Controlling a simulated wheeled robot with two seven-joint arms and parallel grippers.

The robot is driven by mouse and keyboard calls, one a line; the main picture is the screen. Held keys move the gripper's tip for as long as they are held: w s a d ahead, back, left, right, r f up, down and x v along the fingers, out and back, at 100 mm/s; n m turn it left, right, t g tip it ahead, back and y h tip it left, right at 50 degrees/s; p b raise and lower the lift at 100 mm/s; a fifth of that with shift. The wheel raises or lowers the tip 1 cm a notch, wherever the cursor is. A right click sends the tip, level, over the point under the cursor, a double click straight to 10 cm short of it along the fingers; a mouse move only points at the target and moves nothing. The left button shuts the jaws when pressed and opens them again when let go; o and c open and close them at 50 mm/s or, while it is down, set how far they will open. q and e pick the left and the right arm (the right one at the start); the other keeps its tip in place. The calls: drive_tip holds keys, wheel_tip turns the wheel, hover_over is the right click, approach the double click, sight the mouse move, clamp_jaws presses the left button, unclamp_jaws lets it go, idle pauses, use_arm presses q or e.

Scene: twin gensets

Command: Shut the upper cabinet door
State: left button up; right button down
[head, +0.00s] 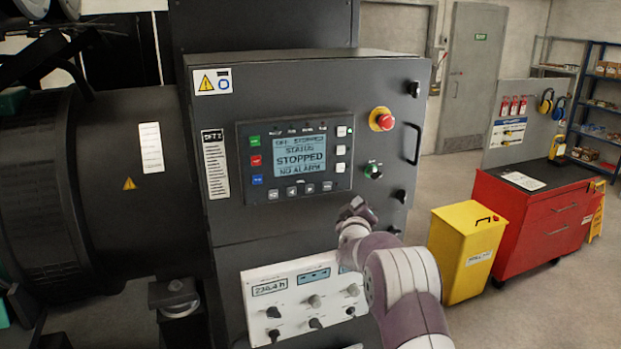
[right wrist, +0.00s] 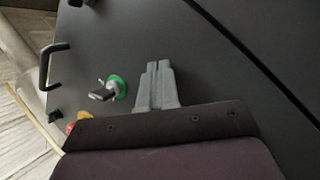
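The upper cabinet door (head: 225,240) is the dark grey panel with the STOPPED display (head: 299,155), the red stop button (head: 382,119), the green-ringed switch (head: 373,171) and a black handle (head: 413,144). No wide gap shows around it, but I cannot tell if it is fully shut. My right gripper (head: 357,209) is in front of its lower right part. In the right wrist view the gripper (right wrist: 157,68) has its fingers together and empty, close to the panel beside the green-ringed switch (right wrist: 118,87); contact is unclear. The handle (right wrist: 50,66) is apart from it. My left gripper is out of view.
Below the door is a light panel (head: 290,321) with several knobs, partly behind my right arm. A dark generator (head: 100,230) stands at left. A yellow bin (head: 465,250) and a red tool cabinet (head: 535,225) stand at right. Open floor lies behind them.

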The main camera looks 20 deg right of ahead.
drive_tip(key=b+v, duration=0.3)
drive_tip(key=v, duration=0.4)
drive_tip(key=shift+s+a, duration=0.2)
idle(0.4)
